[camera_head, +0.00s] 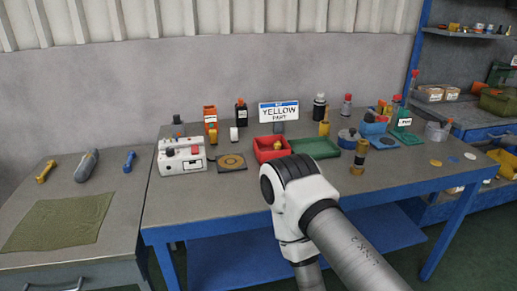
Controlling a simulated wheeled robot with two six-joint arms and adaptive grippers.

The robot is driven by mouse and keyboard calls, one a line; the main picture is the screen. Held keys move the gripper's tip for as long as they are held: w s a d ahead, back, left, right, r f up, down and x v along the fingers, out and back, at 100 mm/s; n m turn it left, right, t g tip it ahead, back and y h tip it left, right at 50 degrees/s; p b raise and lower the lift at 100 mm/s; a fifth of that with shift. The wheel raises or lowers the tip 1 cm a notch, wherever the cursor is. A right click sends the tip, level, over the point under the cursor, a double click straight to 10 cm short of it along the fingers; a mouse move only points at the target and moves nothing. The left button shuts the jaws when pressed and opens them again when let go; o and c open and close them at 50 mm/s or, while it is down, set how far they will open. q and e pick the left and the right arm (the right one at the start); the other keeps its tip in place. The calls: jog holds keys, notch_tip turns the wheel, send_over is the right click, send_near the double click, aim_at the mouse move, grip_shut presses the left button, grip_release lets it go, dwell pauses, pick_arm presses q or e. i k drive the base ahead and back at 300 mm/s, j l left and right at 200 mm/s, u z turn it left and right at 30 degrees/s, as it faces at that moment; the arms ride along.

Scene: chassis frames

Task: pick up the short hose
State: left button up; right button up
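I cannot pick out a short hose for certain. Small elongated things lie on the left bench: a yellow one (45,171), a grey one (86,166) and a blue one (129,161). A brass and dark cylinder (359,157) stands upright on the main bench. One of my arms reaches in from the lower right, and its white joint stands in front of the main bench, hiding part of its front edge. Neither of my grippers shows.
A green cloth (58,222) lies on the left bench. Bare bench top shows left of my arm.

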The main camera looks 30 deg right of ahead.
aim_at(358, 169)
jog(key=z, duration=1.55)
